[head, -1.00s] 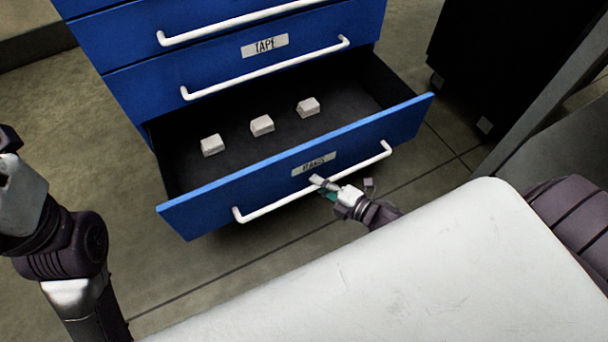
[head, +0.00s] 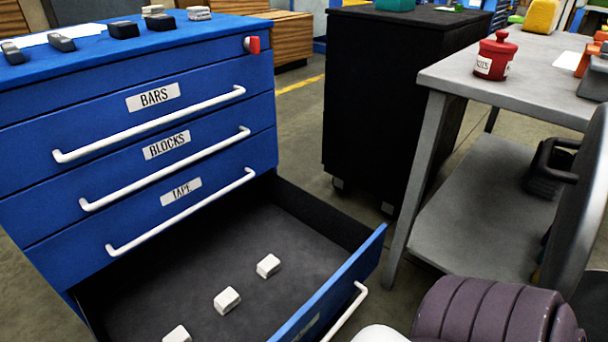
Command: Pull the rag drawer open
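The rag drawer (head: 345,274) is the lowest drawer of the blue cabinet (head: 35,145). It stands well open, and its dark inside shows. Three folded white rags, a near one (head: 177,335), a middle one (head: 227,300) and a far one (head: 268,265), lie in a row on its floor. Part of its white handle (head: 346,312) shows at the bottom edge of the view; the rest is cut off. Neither of my grippers is in view now, so I cannot see whether one touches the handle.
The drawers marked BARS, BLOCKS and TAPE (head: 181,192) above are shut. A black cabinet (head: 400,95) stands behind. A grey table (head: 500,75) with a red pot (head: 494,57) stands at the right. Bare floor shows between the open drawer and the black cabinet.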

